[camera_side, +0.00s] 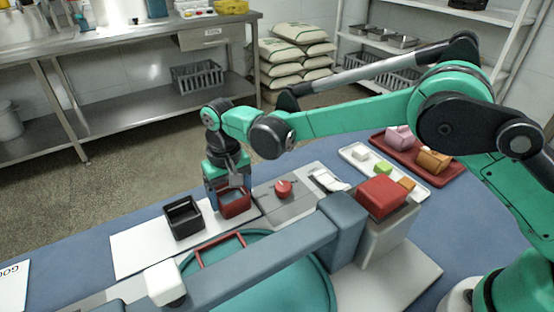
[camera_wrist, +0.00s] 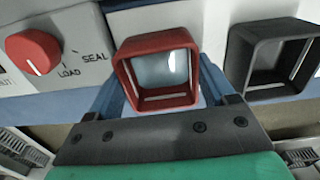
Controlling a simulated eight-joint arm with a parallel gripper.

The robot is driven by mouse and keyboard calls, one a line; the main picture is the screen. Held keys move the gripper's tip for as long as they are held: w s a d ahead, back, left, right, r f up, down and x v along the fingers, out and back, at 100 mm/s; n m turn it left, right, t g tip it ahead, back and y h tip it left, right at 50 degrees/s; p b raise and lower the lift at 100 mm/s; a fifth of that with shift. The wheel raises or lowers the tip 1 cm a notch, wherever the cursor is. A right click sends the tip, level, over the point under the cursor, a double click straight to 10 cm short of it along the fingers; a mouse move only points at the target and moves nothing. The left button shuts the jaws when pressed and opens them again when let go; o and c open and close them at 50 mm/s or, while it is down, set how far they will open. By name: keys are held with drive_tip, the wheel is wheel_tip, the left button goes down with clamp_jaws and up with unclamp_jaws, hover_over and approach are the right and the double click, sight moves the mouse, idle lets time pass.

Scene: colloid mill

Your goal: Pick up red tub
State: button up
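In the wrist view, the red tub (camera_wrist: 123,82) stands between my two blue fingers (camera_wrist: 160,82), one close along each side. I cannot tell whether they press on it or leave a small gap. The tub's inside looks pale blue-grey. Its underside is hidden, and no lift off the white board (camera_side: 140,245) is clear.
The black tub (camera_side: 171,222) stands just left of the red tub and also shows in the wrist view (camera_wrist: 246,62). The red knob (camera_side: 284,189) is to the right. A blue-grey beam (camera_side: 270,255) and a teal round basin with a red frame (camera_side: 203,254) lie in front.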

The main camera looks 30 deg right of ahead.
drive_tip(key=c, duration=0.7)
drive_tip(key=shift+o, duration=0.2)
drive_tip(key=shift+r, duration=0.15)
